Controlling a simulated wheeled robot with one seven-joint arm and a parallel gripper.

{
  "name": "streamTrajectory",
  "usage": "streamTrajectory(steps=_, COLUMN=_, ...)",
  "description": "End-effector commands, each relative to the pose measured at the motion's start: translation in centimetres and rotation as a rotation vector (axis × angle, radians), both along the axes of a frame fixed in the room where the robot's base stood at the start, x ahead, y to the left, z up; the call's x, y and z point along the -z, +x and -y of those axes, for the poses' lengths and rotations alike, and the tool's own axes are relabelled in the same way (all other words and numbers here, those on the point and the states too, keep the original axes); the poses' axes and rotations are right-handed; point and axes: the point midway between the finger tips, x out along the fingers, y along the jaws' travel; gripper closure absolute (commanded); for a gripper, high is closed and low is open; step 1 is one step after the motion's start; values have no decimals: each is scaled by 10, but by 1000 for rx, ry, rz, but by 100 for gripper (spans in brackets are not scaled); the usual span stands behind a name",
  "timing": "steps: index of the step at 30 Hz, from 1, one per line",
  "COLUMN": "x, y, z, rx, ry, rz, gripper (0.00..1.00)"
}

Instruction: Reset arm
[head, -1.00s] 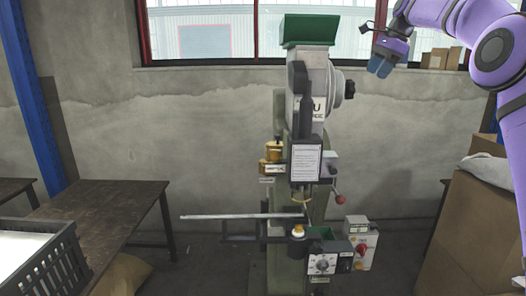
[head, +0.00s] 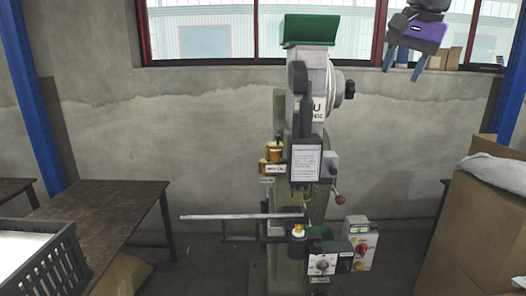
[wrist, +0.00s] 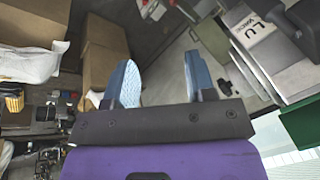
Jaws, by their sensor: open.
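My gripper (head: 404,68) is at the upper right of the head view, in front of the window and well above and right of the rivet press. Its two blue fingers point down and are spread apart with nothing between them. In the wrist view my gripper (wrist: 160,85) also shows open and empty. The rivet press (head: 308,130) stands upright in the middle of the head view, with a green top and a control box at its base. Part of the press (wrist: 265,50) shows at the right of the wrist view.
A dark table (head: 95,215) with a black crate (head: 55,268) stands at the left. Large cardboard boxes (head: 470,225) with a white bag (head: 492,168) on top stand at the right. A blue post (head: 508,110) rises behind them. The space between press and boxes looks clear.

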Motion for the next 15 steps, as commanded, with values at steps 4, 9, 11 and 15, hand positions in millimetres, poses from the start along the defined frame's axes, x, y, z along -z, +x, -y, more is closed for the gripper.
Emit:
streamTrajectory(steps=4, x=19, y=-56, z=1, rx=-110, ry=-67, rz=37, gripper=50)
streamTrajectory(steps=9, x=51, y=-115, z=5, rx=-242, ry=-143, rz=74, gripper=50)
streamTrajectory(steps=11, x=64, y=-136, z=7, rx=-287, ry=-167, rz=88, gripper=50)
streamTrajectory(steps=15, x=98, y=-182, z=12, rx=-397, ry=-226, rz=117, gripper=50)
